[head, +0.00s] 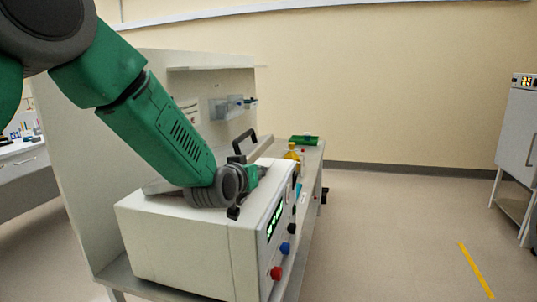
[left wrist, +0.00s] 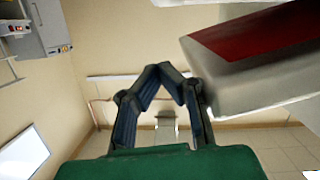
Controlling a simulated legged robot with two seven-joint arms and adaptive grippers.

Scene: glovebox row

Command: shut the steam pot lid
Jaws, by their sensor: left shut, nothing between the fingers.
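The steam pot is a white box (head: 185,240) on the bench in the head view, with a lit green display and knobs on its front. Its pale lid (head: 260,149) stands raised and tilted behind my wrist, with a black handle (head: 240,141) on it; my arm hides part of the lid and the pot's top. My left gripper (head: 262,171) is low over the pot, beside the lid; its fingers are small there. In the left wrist view the fingers (left wrist: 166,70) meet at the tips, empty. A pale slab with a dark red face (left wrist: 265,40) is close at their right; I cannot tell whether they touch.
A yellow bottle (head: 291,153) and a green tray (head: 303,140) stand farther along the bench. A pale partition (head: 90,150) rises at the left. A white cabinet (head: 518,125) stands at the far right. The floor between is clear, with a yellow strip (head: 476,270).

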